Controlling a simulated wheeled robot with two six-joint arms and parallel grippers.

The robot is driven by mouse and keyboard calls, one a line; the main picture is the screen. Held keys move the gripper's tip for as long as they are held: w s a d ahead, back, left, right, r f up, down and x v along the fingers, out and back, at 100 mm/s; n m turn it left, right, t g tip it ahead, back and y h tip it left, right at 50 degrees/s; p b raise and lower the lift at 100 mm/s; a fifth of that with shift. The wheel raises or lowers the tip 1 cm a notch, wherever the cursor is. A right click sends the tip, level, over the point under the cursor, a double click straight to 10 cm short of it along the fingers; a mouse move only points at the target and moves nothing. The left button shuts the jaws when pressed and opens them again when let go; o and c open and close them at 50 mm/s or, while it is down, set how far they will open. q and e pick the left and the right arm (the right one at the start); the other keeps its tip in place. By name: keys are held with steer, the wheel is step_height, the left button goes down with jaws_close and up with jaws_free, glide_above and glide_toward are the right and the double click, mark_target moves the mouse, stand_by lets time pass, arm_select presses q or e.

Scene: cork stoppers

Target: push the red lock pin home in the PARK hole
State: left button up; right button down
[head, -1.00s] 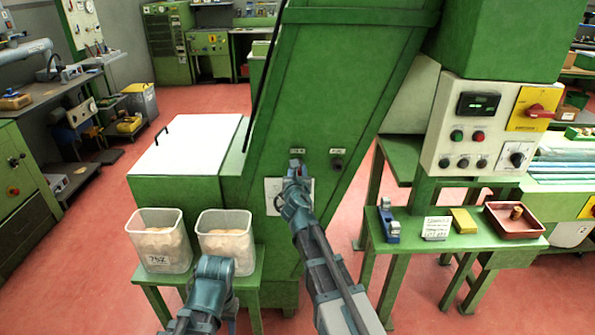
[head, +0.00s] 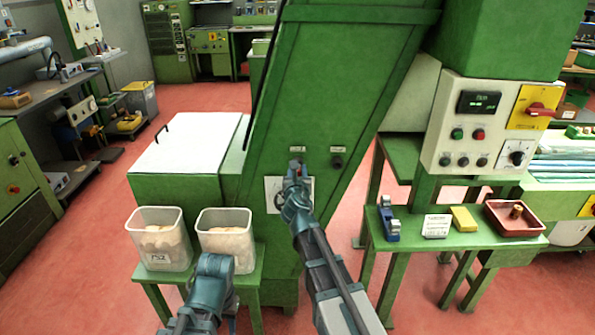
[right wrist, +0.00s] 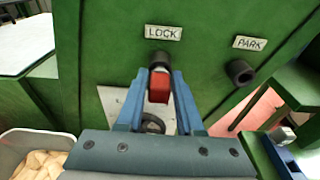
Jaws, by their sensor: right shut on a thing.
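The red lock pin (right wrist: 159,86) is between the two blue fingers of my right gripper (right wrist: 158,92), which is shut on it. The pin's far end is right at the dark LOCK socket (right wrist: 160,60); I cannot tell whether it is still inside. The PARK hole (right wrist: 240,72) is a dark round socket to the right, below its plate, and looks empty. In the head view the right gripper (head: 298,172) is at the sloping green panel (head: 320,110), just below the LOCK socket. My left arm's end (head: 213,268) is over the bins; its jaws are not clear.
Two clear bins (head: 160,252) of corks stand on a green stand at the lower left. A control box (head: 445,135) and a green side table (head: 470,242) with a red tray (head: 540,228) are at the right. The panel between LOCK and PARK is clear.

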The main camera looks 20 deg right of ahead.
steer(key=shift+s, duration=0.1)
steer(key=shift+f+v, duration=0.2)
steer(key=shift+v, duration=0.95)
steer(key=shift+f+v, duration=0.15)
steer(key=shift+v, duration=1)
steer(key=v, duration=0.4)
steer(key=shift+f, duration=0.3)
